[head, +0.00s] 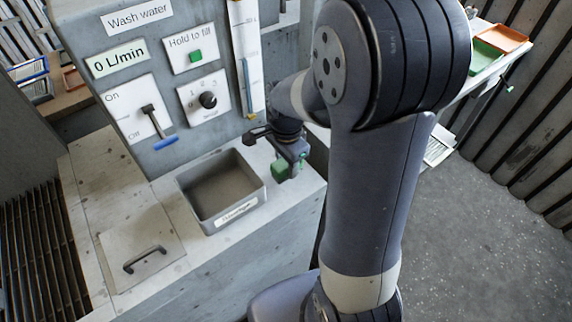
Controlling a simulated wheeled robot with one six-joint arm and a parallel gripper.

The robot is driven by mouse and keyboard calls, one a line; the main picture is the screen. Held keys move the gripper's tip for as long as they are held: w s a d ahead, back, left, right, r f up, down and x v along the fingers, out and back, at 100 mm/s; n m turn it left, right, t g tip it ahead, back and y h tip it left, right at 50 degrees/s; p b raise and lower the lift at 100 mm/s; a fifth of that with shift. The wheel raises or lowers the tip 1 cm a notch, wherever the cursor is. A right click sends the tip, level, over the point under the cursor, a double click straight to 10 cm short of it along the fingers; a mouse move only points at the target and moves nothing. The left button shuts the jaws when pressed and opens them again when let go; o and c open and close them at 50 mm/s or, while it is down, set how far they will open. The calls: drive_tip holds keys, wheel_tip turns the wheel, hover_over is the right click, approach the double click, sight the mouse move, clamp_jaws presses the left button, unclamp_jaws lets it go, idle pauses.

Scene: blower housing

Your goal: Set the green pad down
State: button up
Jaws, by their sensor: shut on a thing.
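The green pad (280,170) is a small green block at the end of my gripper (288,167). My gripper is shut on it, just right of the grey open-topped bin (262,192) on the counter. The pad appears to be over the light counter strip at the bin's right side; I cannot tell whether it touches the surface. My arm hides part of the counter to the right.
The wash water panel behind has a lever (152,121), a knob (208,100) and a green button (195,56). A handled lid (140,238) lies left of the bin. Green (484,56) and orange (502,38) trays stand on a far bench.

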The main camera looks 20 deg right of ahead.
drive_tip(key=shift+f, duration=0.75)
drive_tip(key=shift+f, duration=0.2)
drive_tip(key=o, duration=0.9)
drive_tip(key=shift+o, duration=0.2)
drive_tip(key=shift+r, duration=0.1)
wheel_tip(320, 180, up, 12)
drive_tip(key=shift+r, duration=0.15)
